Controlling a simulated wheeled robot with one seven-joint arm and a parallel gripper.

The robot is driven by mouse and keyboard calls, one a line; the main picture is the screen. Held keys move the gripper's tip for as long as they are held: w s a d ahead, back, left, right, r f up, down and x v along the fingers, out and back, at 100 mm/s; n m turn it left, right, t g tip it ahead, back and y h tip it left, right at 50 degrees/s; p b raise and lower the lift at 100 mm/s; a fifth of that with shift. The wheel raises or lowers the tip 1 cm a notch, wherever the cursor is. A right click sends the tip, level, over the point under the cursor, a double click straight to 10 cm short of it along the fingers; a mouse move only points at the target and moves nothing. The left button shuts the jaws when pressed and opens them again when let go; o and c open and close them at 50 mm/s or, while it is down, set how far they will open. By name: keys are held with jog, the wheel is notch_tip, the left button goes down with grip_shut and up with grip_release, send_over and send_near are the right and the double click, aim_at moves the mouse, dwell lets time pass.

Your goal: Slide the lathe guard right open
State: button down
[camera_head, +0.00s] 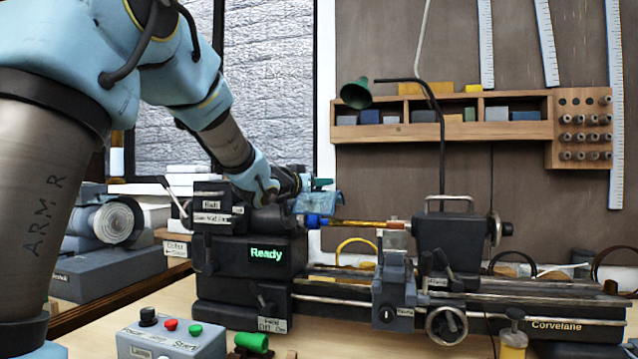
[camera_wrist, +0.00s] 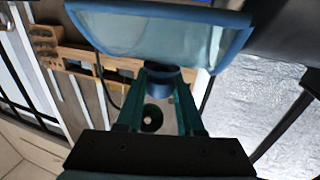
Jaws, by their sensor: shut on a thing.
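The lathe guard is a clear, bluish shield with a blue rim; it spans the top of the wrist view (camera_wrist: 150,38) and shows small above the chuck in the head view (camera_head: 320,205). A round dark blue knob (camera_wrist: 166,72) sits at its edge in the wrist view. My gripper (camera_head: 322,183) is at the guard, over the right end of the headstock; its green fingers (camera_wrist: 165,80) are closed on the knob. The lathe (camera_head: 250,225) shows a green "Ready" sign. Below the guard, a blue chuck part (camera_head: 318,221) and a copper-coloured bar are visible.
The carriage (camera_head: 397,285) and tailstock (camera_head: 450,245) stand to the right on the bed. A lamp with a green shade (camera_head: 356,94) hangs behind. A wooden shelf (camera_head: 440,131) is on the wall. A button box (camera_head: 170,338) stands in front.

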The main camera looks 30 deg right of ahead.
jog(key=shift+w, duration=0.1)
dwell(0.6)
jog(key=w+a+p, duration=0.2)
jog(key=w+a, duration=0.1)
jog(key=w+a+p, duration=0.2)
jog(key=w+a, duration=0.2)
jog(key=shift+a+r, duration=0.2)
jog(key=shift+a, duration=0.05)
jog(key=shift+w+a+f, duration=0.15)
jog(key=shift+a, duration=0.05)
jog(key=c, duration=0.5)
grip_release()
jog(key=shift+c, duration=0.2)
jog(key=b+v, duration=0.3)
jog(key=v, duration=0.8)
